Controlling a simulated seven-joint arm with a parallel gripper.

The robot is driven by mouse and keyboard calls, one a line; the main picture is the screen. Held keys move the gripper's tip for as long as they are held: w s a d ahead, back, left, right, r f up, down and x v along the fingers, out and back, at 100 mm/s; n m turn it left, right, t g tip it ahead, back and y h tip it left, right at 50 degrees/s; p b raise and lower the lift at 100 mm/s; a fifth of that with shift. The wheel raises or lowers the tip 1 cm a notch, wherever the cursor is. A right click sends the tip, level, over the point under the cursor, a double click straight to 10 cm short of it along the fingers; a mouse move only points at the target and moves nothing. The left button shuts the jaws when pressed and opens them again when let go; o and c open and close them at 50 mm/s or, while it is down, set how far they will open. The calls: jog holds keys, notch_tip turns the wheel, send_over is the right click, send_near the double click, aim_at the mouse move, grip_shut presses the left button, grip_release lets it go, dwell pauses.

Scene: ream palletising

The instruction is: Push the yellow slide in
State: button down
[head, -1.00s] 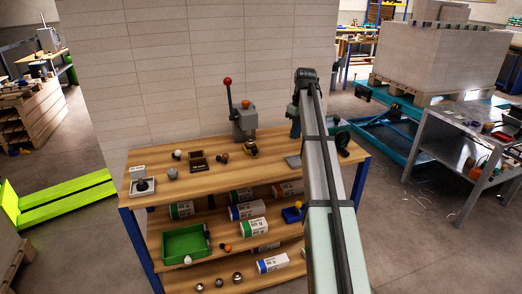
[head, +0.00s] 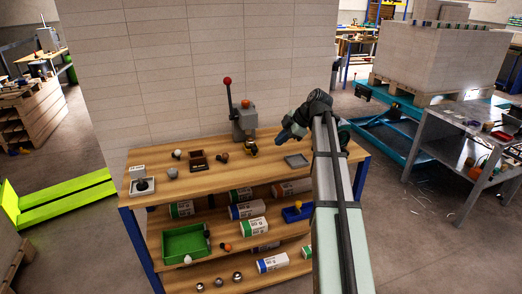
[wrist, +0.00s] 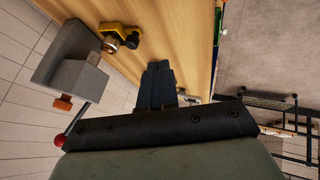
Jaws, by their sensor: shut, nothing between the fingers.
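A small yellow part (wrist: 121,32) with dark pieces and a round brass end sits on the wooden bench top beside the grey lever press in the wrist view. In the head view a small dark and brass item (head: 250,149) stands at the foot of the press; I take it to be the same part. How far its slide stands out cannot be told. My gripper (wrist: 159,68) is shut and empty, above the bench and apart from the yellow part. In the head view my gripper (head: 283,137) is right of the press, partly hidden by my arm.
The grey press (head: 244,122) has a red-knobbed lever. A flat grey tray (head: 297,161) lies right of it. A brown box (head: 198,162) and several small items stand to the left. A yellow and blue item (head: 292,214) is on the shelf below. The front middle of the bench (head: 225,180) is clear.

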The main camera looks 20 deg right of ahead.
aim_at(252, 148)
jog(key=shift+n, duration=0.7)
jog(key=x, duration=0.9)
jog(key=shift+f, duration=0.15)
jog(key=w, duration=0.3)
jog(key=shift+w+a+f, duration=0.1)
jog(key=shift+a+f, duration=0.15)
jog(key=shift+a, duration=0.15)
jog(key=shift+w+a, duration=0.1)
jog(key=shift+w, duration=0.5)
jog(key=shift+w, duration=2.1)
